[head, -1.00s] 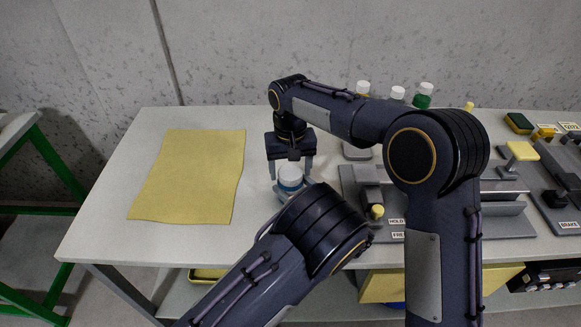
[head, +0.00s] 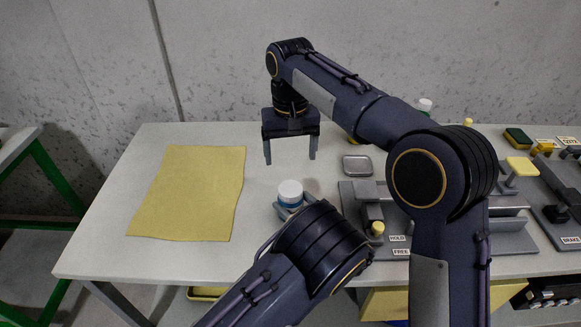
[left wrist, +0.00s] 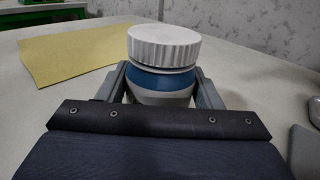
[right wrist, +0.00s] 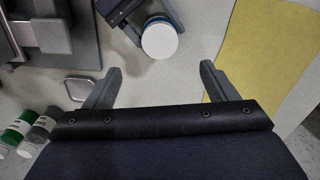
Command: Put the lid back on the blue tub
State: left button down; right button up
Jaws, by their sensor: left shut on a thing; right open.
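The tub (left wrist: 160,82), white with a blue band, stands on the table with the white ribbed lid (left wrist: 164,46) on its mouth. A pale neck shows just under the lid; I cannot tell how tightly it sits. In the head view the lid (head: 290,188) tops the tub, whose lower part is hidden by my left gripper (head: 293,207). My left gripper is shut around the tub's body. My right gripper (head: 290,160) is open and empty, above and behind the tub. In the right wrist view the lid (right wrist: 160,40) lies beyond the open fingers.
A yellow cloth (head: 190,193) lies to the left. A small grey dish (head: 357,165) sits right of the tub. A grey fixture (head: 400,240) with labels stands further right. A green bottle (right wrist: 17,130) and a grey one (right wrist: 42,124) stand behind my right arm.

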jog(key=shift+r, duration=0.7)
pick_arm(q)
jog(key=shift+c, duration=1.6)
grip_release()
jog(key=v, duration=0.8)
jog(key=shift+w+b, duration=0.1)
jog(key=shift+b, duration=0.2)
pick_arm(e)
jog(key=shift+f, duration=0.3)
